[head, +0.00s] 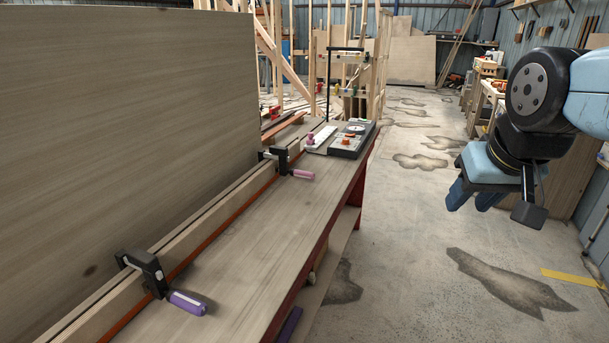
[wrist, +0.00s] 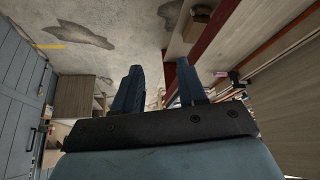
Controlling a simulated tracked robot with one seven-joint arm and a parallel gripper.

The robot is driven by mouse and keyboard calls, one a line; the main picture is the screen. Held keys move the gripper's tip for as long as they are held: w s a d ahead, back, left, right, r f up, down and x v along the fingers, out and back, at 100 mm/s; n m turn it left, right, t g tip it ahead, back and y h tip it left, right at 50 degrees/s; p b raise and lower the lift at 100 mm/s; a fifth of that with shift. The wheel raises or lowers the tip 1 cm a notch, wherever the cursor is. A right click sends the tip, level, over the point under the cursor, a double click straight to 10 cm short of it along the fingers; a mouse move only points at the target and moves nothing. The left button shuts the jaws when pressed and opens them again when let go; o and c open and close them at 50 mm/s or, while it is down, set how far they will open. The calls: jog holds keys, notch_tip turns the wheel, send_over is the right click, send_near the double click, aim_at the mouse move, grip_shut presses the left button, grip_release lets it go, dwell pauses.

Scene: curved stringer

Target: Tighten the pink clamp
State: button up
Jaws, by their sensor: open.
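The pink clamp (head: 284,160) has a black body and a pink handle (head: 303,174). It sits on the long wooden strips along the workbench, toward the far end, in the head view. Its handle points right over the bench top. My gripper (head: 470,203) hangs in the air over the floor, well to the right of the bench and apart from the clamp. Its fingers are spread with nothing between them. In the wrist view the two blue fingers (wrist: 158,88) stand apart. A small pinkish spot shows at the right there, too small to be sure of.
A second clamp (head: 146,270) with a purple handle (head: 187,302) sits nearer on the same strips. A tall wooden panel (head: 130,130) stands along the left. A flat black-and-white device (head: 352,139) lies at the bench's far end. The floor (head: 420,260) between bench and gripper is clear.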

jog(key=w+a+f+m+g+y, duration=0.1)
jog(key=w+a+f+y, duration=0.15)
jog(key=w+a, duration=0.5)
jog(key=w+a+f+m+g+y, duration=0.15)
jog(key=w+a+y, duration=0.25)
jog(key=w, duration=0.7)
jog(key=w+a+f+m+y, duration=0.25)
jog(key=w+a, duration=0.35)
jog(key=w, duration=0.3)
jog(key=m+t+y, duration=0.3)
jog(key=m+t, duration=0.3)
jog(key=m, duration=0.3)
send_near(304, 175)
jog(key=shift+s+d+f, duration=0.1)
jog(key=shift+d+f, duration=0.05)
jog(key=shift+d, duration=0.45)
jog(key=shift+s+d+f, duration=0.1)
jog(key=shift+s+d, duration=0.05)
jog(key=shift+d, duration=0.5)
jog(key=shift+w+a+f, duration=0.1)
jog(key=shift+w+f, duration=0.05)
jog(key=shift+w, duration=0.05)
jog(key=x, duration=1.3)
jog(key=shift+w+a, duration=0.15)
jog(key=shift+w, duration=0.1)
